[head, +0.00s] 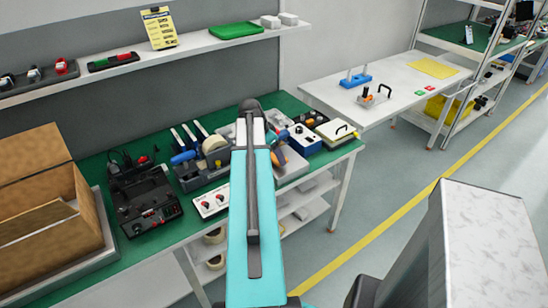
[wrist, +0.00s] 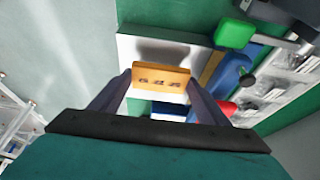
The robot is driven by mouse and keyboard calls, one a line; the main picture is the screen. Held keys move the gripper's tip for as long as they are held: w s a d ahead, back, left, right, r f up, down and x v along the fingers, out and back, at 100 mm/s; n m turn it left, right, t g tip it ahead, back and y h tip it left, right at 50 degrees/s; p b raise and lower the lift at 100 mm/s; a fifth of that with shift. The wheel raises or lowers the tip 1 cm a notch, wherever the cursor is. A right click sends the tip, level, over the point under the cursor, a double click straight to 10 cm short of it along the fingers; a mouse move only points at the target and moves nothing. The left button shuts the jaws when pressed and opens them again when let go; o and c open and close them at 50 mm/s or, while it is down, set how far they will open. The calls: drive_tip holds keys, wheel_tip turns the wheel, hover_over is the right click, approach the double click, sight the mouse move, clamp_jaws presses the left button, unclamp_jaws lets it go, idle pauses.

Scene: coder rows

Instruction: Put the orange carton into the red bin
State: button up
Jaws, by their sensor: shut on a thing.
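My gripper (wrist: 159,78) is shut on the orange carton (wrist: 161,77), which sits between its two fingertips in the wrist view. The carton has dark marks on the face towards the camera. In the wrist view it appears over a pale flat surface with a dark shadow; the gap beneath it cannot be judged. I cannot make out the red bin in either view. A small red piece (wrist: 228,108) shows beside the right finger, too little to identify.
The green bench (head: 90,166) is crowded with tools, a black device (head: 147,202) and a cardboard box (head: 45,210). A green object (wrist: 234,33) and a blue one (wrist: 228,74) lie right of the carton. A white table (head: 400,85) stands at the right, beyond my arm.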

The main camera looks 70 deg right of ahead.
drive_tip(key=shift+f+p, duration=0.3)
drive_tip(key=shift+f, duration=0.85)
drive_tip(key=shift+f, duration=0.15)
drive_tip(key=o, duration=1.1)
drive_tip(key=shift+r, duration=0.3)
drive_tip(key=b+v, duration=0.2)
drive_tip(key=v, duration=0.9)
drive_tip(key=shift+a+r, duration=0.15)
drive_tip(key=shift+r, duration=0.2)
drive_tip(key=shift+w, duration=0.15)
drive_tip(key=shift+b, duration=0.3)
drive_tip(key=shift+c, duration=1.1)
drive_tip(key=shift+r+b, duration=0.1)
drive_tip(key=shift+b, duration=0.4)
